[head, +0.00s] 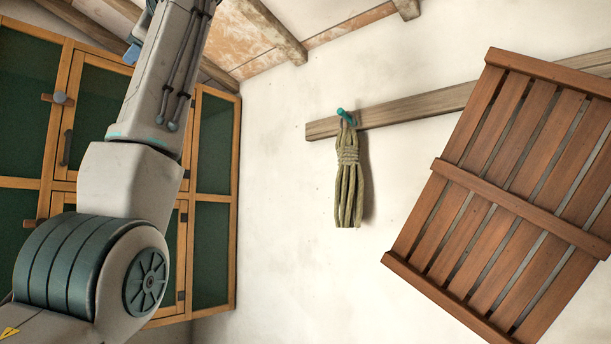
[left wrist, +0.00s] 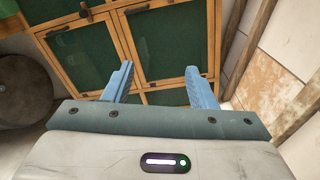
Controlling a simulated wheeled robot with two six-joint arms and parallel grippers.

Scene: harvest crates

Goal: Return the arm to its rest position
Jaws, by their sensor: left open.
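My left arm (head: 130,185) rises from the lower left of the head view to its top edge, raised in front of a wooden cabinet. Of my left gripper, only small blue parts (head: 134,48) show at the top left there, partly hidden behind the forearm. In the left wrist view my left gripper (left wrist: 158,68) is open. Its two blue fingers stand wide apart with nothing between them, and the cabinet's green panels lie beyond. My right gripper is in neither view.
The wooden cabinet (head: 188,100) with green panels fills the left side. A rope bundle (head: 348,185) hangs from a teal peg on a wooden rail (head: 420,108). A brown slatted wooden panel (head: 515,205) is at the right. Wooden beams (head: 265,28) cross the top.

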